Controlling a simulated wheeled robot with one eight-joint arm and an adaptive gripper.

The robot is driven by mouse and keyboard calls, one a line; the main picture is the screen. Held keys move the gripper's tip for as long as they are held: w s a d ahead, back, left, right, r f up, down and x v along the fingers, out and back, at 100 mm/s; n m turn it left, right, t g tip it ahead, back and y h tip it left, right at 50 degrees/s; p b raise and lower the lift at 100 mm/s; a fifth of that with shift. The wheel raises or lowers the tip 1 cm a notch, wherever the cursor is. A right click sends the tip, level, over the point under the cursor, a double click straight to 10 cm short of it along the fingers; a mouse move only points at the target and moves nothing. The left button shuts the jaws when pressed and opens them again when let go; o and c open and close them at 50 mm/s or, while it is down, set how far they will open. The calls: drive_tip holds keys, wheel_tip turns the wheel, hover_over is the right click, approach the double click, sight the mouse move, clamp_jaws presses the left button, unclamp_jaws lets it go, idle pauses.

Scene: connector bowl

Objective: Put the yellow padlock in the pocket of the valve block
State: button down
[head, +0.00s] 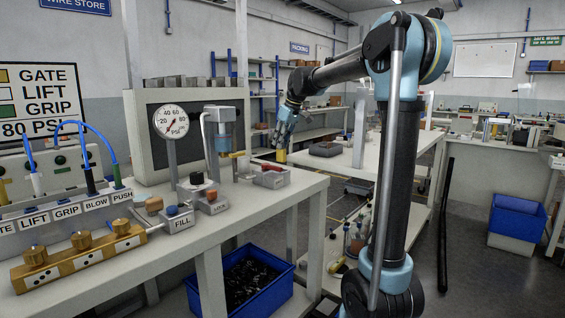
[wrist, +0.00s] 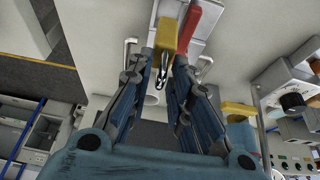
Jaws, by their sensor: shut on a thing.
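The yellow padlock (wrist: 166,36) is between my gripper's fingertips (wrist: 170,62) in the wrist view, its metal shackle toward the camera. In the head view my gripper (head: 282,138) points down, with the yellow padlock (head: 281,156) at its tips. My gripper is shut on the padlock. The grey block with a red part on top, which looks like the valve block (head: 271,181), stands at the bench's right end, just below the padlock. In the wrist view the red lever (wrist: 198,28) lies beside the padlock. The pocket cannot be made out, and I cannot tell whether the padlock touches the block.
A pressure gauge (head: 171,121) and a grey press-like fixture (head: 222,130) stand behind and left on the bench (head: 255,205). A blue bin (head: 246,285) is under the bench. Open floor lies to the right.

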sight(283, 148)
drive_tip(key=shift+f, duration=2.9)
drive_tip(key=shift+f, duration=0.1)
drive_tip(key=c, duration=1.5)
unclamp_jaws()
drive_tip(key=shift+o, duration=0.2)
drive_tip(key=v, duration=1.2)
drive_tip(key=s+d+f+m+h, duration=0.1)
drive_tip(key=s+d+f+m, duration=0.2)
drive_tip(key=s+d+f, duration=0.55)
drive_tip(key=s+d+f+m+h, duration=0.15)
drive_tip(key=s+d+f, duration=0.35)
drive_tip(key=s, duration=0.6)
drive_tip(key=s+d+f+m, duration=0.2)
drive_tip(key=s+d+f, duration=0.1)
drive_tip(key=s+f, duration=0.6)
drive_tip(key=s+d+f+m, duration=0.3)
drive_tip(key=s+d+f, duration=0.1)
drive_tip(key=s+f, duration=0.5)
wheel_tip(283, 148, down, 2)
drive_tip(key=shift+s+d+m+g+h, duration=0.25)
drive_tip(key=shift+m+g+h, duration=0.1)
drive_tip(key=shift+h, duration=0.1)
drive_tip(key=shift+w, duration=0.1)
